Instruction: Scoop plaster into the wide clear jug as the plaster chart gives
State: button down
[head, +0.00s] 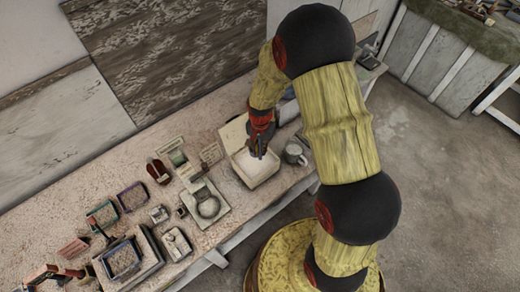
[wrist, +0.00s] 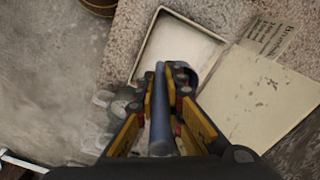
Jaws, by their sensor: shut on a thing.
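My gripper (head: 262,143) reaches down over an open box of white plaster (head: 252,178). In the wrist view my gripper (wrist: 168,82) is shut on a blue-grey rod-like handle (wrist: 160,115), seemingly the scoop's. Its far end points into the plaster box (wrist: 145,45); the scoop's bowl is not clear, so I cannot tell whether it carries plaster. A round, pale vessel (head: 208,206), perhaps the wide clear jug, stands on a pale tray left of the box. Its contents are unclear.
Several small granule-filled trays (head: 132,196) and a red holder (head: 158,172) crowd the bench's left. The bench (head: 190,116) is clear along the wall.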

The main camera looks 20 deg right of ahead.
jog(key=shift+f+b, duration=3.8)
jog(key=shift+f, duration=2.05)
jog(key=shift+r+p, duration=3.05)
jog(key=shift+r, duration=2.05)
jog(key=shift+f, duration=0.1)
